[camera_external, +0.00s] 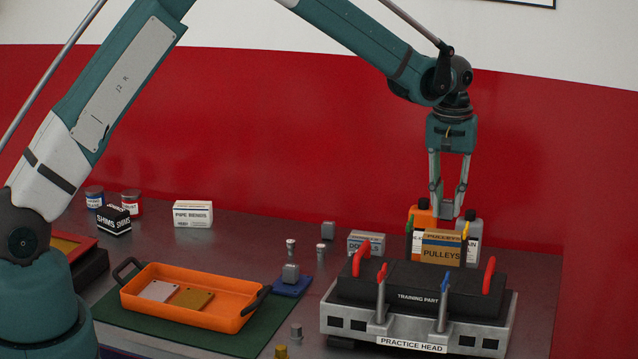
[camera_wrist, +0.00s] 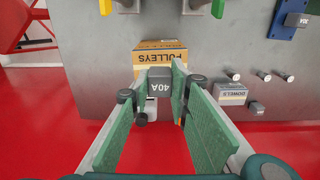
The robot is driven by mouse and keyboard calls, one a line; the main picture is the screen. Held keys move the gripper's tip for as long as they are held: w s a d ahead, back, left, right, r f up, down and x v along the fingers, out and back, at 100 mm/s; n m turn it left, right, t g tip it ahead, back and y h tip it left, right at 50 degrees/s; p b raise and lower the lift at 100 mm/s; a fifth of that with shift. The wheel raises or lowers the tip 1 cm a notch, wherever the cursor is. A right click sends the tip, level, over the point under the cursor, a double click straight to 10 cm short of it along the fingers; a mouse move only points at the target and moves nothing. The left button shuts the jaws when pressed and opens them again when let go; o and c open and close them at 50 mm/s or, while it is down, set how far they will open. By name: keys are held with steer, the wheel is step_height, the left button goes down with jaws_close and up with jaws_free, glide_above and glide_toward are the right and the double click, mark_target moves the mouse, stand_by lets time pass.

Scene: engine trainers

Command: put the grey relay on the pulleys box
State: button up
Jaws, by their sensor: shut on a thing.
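The grey relay (camera_wrist: 160,84), marked 40A, is held between the fingertips of my gripper (camera_wrist: 161,90) in the wrist view. The pulleys box (camera_wrist: 160,58) is a brown and orange carton, and the relay overlaps its edge in that view; I cannot tell whether they touch. In the external view the pulleys box (camera_external: 442,250) stands behind the black training part. My gripper (camera_external: 448,210) points straight down just above and behind it. I cannot make out the held relay in the external view.
An orange bottle (camera_external: 421,216) and a grey bottle (camera_external: 474,233) stand close behind the pulleys box. The practice head (camera_external: 340,318), with red and blue handles, is in front. A dowels box (camera_external: 366,242) and another grey block (camera_external: 328,230) stand left. An orange tray (camera_external: 195,312) is further left.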

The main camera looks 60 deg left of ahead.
mark_target(448, 217)
steer(key=shift+f, duration=1.85)
steer(key=shift+f, duration=0.15)
steer(key=o, duration=0.9)
steer(key=shift+c, duration=0.2)
steer(key=shift+r, duration=0.2)
step_height(448, 217, up, 12)
